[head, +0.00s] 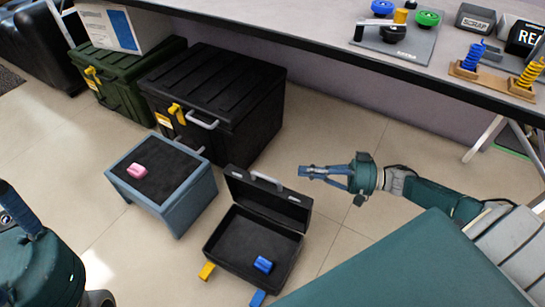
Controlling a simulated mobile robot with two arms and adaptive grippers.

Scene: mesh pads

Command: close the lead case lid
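The lead case (225,246) is a small black case on the floor, low in the middle of the head view. Its lid (268,203) stands up, open, at the far side, with a grey handle (266,180) on its top edge. A blue block (263,264) lies inside on the dark lining. Yellow (207,271) and blue (257,298) latches stick out at the front. My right gripper (312,171) is right of the lid, apart from it, pointing left; its fingers come together with nothing between them.
A grey-blue stool (180,212) with a pink block (137,171) stands left of the case. A large black chest (245,110) and a green one (125,88) stand behind. A workbench (300,18) runs along the back. Floor right of the lid is clear.

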